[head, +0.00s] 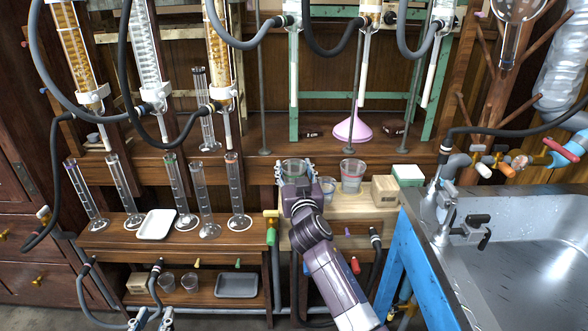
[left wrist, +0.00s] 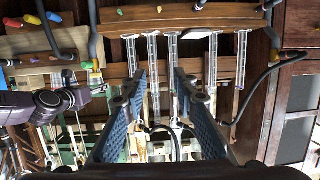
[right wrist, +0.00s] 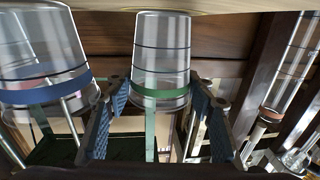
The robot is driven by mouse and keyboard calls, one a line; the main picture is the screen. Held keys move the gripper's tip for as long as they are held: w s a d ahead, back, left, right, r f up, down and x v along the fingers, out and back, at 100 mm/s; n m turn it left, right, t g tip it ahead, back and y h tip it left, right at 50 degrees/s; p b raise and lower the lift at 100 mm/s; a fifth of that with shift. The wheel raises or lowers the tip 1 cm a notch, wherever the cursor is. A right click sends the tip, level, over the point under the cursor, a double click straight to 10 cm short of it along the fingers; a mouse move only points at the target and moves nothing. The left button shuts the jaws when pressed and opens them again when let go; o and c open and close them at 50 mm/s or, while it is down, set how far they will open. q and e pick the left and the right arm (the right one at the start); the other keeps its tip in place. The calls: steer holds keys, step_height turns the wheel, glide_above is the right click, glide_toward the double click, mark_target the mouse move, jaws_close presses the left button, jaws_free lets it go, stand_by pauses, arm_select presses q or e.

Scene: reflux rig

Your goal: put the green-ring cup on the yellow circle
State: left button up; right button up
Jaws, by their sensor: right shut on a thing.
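The green-ring cup (head: 293,170) is a clear cup at the left of the pale wooden board (head: 345,212). My right gripper (head: 297,180) is shut on it. In the right wrist view the green-ring cup (right wrist: 161,60) sits between both fingers (right wrist: 160,100), its narrow end towards the pale board. Part of a yellow circle (right wrist: 205,12) shows at that end; the cup hides the rest, and I cannot tell whether it touches the board. My left gripper (head: 152,318) is low at the lower left; in the left wrist view its fingers (left wrist: 162,85) are apart and empty.
A blue-ring cup (right wrist: 45,60) stands close beside the held cup. Measuring cylinders (head: 203,200) and a white tray (head: 156,224) are left; a sink (head: 520,250) is right.

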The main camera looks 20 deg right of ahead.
mark_target(296, 174)
arm_select(q)
steer(key=shift+r, duration=0.1)
arm_select(e)
steer(key=shift+f, duration=0.1)
steer(key=o, duration=0.7)
arm_select(q)
steer(key=shift+w+r, duration=0.1)
steer(key=shift+r, duration=0.15)
arm_select(e)
steer(key=shift+o, duration=0.2)
steer(key=s, duration=0.2)
steer(key=s+p, duration=0.1)
steer(key=s, duration=0.1)
steer(key=shift+a, duration=0.35)
arm_select(q)
steer(key=s+a+f+g+y+p, duration=0.1)
steer(key=s+a+f+g, duration=0.2)
steer(key=s+f+g, duration=0.3)
step_height(296, 174, down, 5)
steer(key=shift+s+a+r+y, duration=0.15)
steer(key=shift+s+y, duration=0.25)
steer(key=shift+s, duration=0.8)
arm_select(e)
steer(key=s+a, duration=0.1)
steer(key=s, duration=0.7)
steer(key=shift+w+a, duration=0.1)
